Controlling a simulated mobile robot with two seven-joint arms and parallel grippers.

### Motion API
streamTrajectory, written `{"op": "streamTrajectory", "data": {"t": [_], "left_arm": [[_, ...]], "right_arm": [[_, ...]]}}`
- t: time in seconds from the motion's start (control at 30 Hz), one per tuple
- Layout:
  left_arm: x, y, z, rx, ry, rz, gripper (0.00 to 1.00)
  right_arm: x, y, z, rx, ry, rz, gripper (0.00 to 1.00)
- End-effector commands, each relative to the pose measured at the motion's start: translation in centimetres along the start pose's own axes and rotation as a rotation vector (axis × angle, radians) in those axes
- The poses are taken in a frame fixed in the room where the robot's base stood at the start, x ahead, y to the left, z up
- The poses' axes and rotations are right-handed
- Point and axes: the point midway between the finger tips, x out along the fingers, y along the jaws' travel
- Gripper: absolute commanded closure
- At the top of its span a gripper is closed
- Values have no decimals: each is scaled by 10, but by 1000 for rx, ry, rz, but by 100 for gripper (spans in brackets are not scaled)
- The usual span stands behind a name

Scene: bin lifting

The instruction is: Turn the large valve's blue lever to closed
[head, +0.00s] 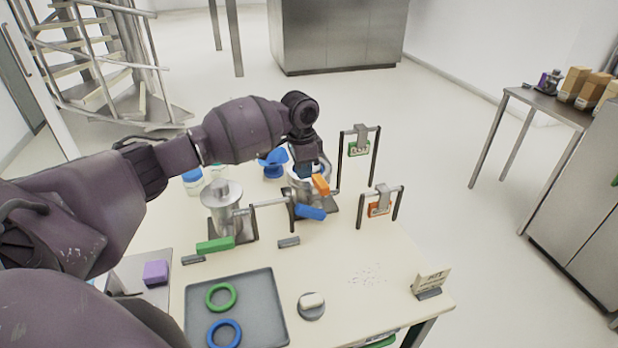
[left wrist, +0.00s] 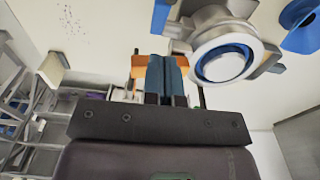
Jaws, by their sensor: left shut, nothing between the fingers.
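The blue lever (head: 311,213) sticks out at the front of the metal valve (head: 303,197) at the back of the table. In the left wrist view, the blue lever (left wrist: 160,16) is at the top, beside the round metal body with a blue ring (left wrist: 222,66). An orange lever (head: 321,184) is just above the blue one in the head view. My left gripper (head: 306,172) points down over the valve, shut and empty. In the left wrist view its fingers (left wrist: 166,72) overlap the orange piece (left wrist: 144,70); contact cannot be told. My right gripper is not in view.
A second metal valve (head: 222,206) with a green lever (head: 215,244) stands to the left. Stands with green (head: 359,149) and orange (head: 379,209) tags rise at right. A grey tray (head: 262,318) with rings lies in front. The table's right front is mostly clear.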

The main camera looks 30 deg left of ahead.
Motion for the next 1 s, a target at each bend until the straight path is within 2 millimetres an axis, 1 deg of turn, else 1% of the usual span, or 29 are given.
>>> {"op": "streamTrajectory", "data": {"t": [0.03,0.17,0.4,0.5,0.7,1.0], "left_arm": [[7,0,0,-1,-2,2,100],[28,1,1,-2,-3,3,100],[66,1,0,-1,-2,1,100],[78,0,0,0,-2,0,100],[90,0,0,1,-1,-1,100],[91,0,0,1,-1,-2,100]], "right_arm": [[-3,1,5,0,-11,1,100],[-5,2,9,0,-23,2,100],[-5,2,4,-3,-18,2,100],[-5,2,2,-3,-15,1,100],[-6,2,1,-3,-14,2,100],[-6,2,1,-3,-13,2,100]]}}
